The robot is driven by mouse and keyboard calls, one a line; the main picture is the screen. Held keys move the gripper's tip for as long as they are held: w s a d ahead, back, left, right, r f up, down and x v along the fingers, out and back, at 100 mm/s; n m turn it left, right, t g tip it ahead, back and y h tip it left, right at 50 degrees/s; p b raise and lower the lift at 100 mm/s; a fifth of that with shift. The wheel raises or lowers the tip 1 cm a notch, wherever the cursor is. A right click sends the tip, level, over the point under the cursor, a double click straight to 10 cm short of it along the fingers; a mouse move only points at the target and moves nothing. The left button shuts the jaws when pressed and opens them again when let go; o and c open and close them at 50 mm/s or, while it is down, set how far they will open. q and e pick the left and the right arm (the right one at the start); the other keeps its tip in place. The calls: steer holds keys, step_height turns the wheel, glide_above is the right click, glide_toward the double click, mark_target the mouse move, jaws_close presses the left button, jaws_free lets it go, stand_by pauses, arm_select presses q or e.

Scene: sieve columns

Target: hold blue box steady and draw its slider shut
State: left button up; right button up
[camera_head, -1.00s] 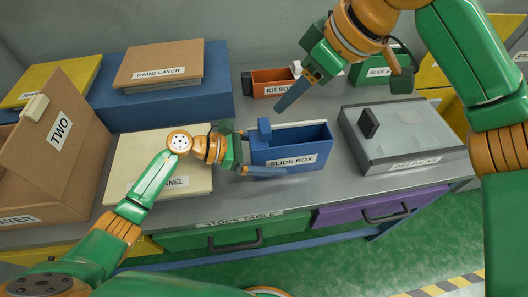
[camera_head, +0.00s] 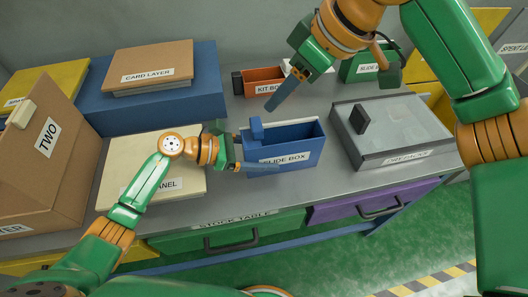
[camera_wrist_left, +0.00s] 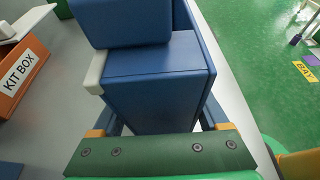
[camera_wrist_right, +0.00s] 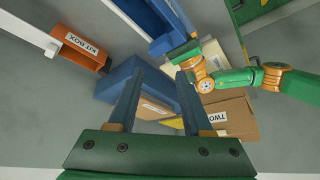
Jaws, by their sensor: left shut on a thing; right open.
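The blue slide box (camera_head: 296,157) stands upright on the grey table, its label facing front and much of its top open. A blue upright tab (camera_head: 257,128), seemingly the slider's, stands at its left end and looms large in the left wrist view (camera_wrist_left: 125,20). My left gripper (camera_head: 250,152) is shut on the box's left end, one finger along the front wall. In the left wrist view its fingers flank the end wall (camera_wrist_left: 155,100), tips hidden. My right gripper (camera_head: 282,95) is open and empty, above and behind the box, apart from the tab.
An orange kit box (camera_head: 264,80) and a green box (camera_head: 362,66) stand behind. A grey lidded case (camera_head: 400,135) is to the right. A cream panel (camera_head: 125,158) lies left, under my left arm. Bare table separates the blue box from the case.

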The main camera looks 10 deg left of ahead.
steer(key=shift+a, duration=0.1)
steer(key=shift+c, duration=1.3)
steer(key=shift+m+h, duration=0.3)
steer(key=shift+m, duration=0.3)
steer(key=a, duration=0.2)
steer(key=w+a, duration=0.1)
steer(key=a, duration=0.1)
jaws_close()
steer(key=shift+m+h, duration=0.6)
steer(key=shift+m, duration=0.3)
steer(key=x, duration=0.3)
steer(key=s+x, duration=0.1)
steer(key=x, duration=0.3)
steer(key=s+a+x, duration=0.1)
steer(key=x, duration=0.2)
steer(key=shift+a+f, duration=0.1)
steer(key=shift+f, duration=0.35)
steer(key=shift+w, duration=0.1)
